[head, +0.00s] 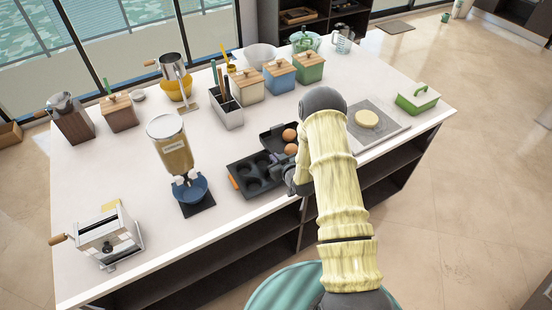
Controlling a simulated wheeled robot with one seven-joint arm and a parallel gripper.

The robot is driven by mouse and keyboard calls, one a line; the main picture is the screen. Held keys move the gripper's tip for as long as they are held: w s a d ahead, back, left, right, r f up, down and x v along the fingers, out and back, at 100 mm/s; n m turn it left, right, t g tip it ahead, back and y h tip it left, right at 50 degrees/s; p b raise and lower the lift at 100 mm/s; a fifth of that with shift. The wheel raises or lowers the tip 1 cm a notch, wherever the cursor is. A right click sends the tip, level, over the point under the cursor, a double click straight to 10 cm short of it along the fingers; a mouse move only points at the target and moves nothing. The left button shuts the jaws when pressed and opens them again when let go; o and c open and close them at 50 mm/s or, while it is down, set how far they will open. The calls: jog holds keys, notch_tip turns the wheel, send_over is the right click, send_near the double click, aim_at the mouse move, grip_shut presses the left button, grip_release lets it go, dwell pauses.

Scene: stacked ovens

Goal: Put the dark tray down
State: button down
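A dark tray (247,164) with round hollows and an orange grip at its left end is over the white counter, near its front edge. My gripper (284,169) is at the tray's right end, partly hidden by my arm. I cannot tell whether its fingers are shut on the tray, or whether the tray rests fully on the counter. Brown eggs (290,134) lie at the dark holder (269,139) just behind, partly hidden by my arm.
The white counter (120,172) has bare room left of the tray. A dispenser with a blue bowl (189,189) stands close on the left. A metal utensil holder (231,117) and lidded boxes (279,79) stand behind. A grey board with a round yellow item (367,118) lies right.

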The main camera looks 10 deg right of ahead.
jog(key=c, duration=1.6)
grip_release()
jog(key=shift+c, duration=0.2)
jog(key=shift+r, duration=0.15)
jog(key=shift+s+d, duration=0.15)
jog(key=shift+s, duration=0.45)
jog(key=b+v, duration=0.5)
jog(key=v, duration=0.6)
jog(key=shift+r, duration=0.2)
jog(key=shift+w+r, duration=0.1)
jog(key=shift+w, duration=0.05)
